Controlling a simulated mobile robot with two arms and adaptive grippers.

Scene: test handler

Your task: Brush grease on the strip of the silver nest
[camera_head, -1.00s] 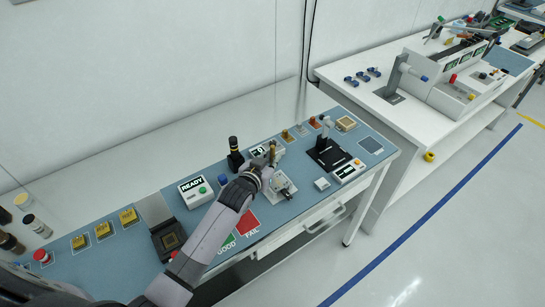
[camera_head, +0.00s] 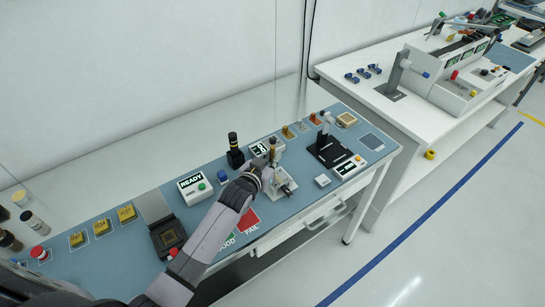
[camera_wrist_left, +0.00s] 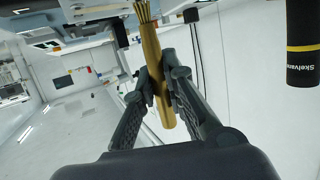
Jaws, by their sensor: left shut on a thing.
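My left gripper (camera_head: 266,172) is shut on a brush with a gold handle (camera_wrist_left: 157,85). In the left wrist view its bristles (camera_wrist_left: 145,10) point to the top edge, near a metallic fixture (camera_wrist_left: 95,10); I cannot tell if they touch. In the head view the gripper is over the blue mat, beside a small silver-white fixture (camera_head: 284,184) that it partly hides. Small gold (camera_head: 287,131), silver (camera_head: 301,127) and copper-coloured (camera_head: 314,119) pieces stand at the back of the mat. I cannot tell which item is the silver nest, and no strip is distinguishable. My right gripper is out of view.
A black bottle with a yellow band (camera_head: 234,150) stands behind the gripper; it also shows in the wrist view (camera_wrist_left: 303,45). A READY box (camera_head: 195,187) is to the left. A black stand (camera_head: 326,150) is to the right. The white bench strip behind is mostly clear.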

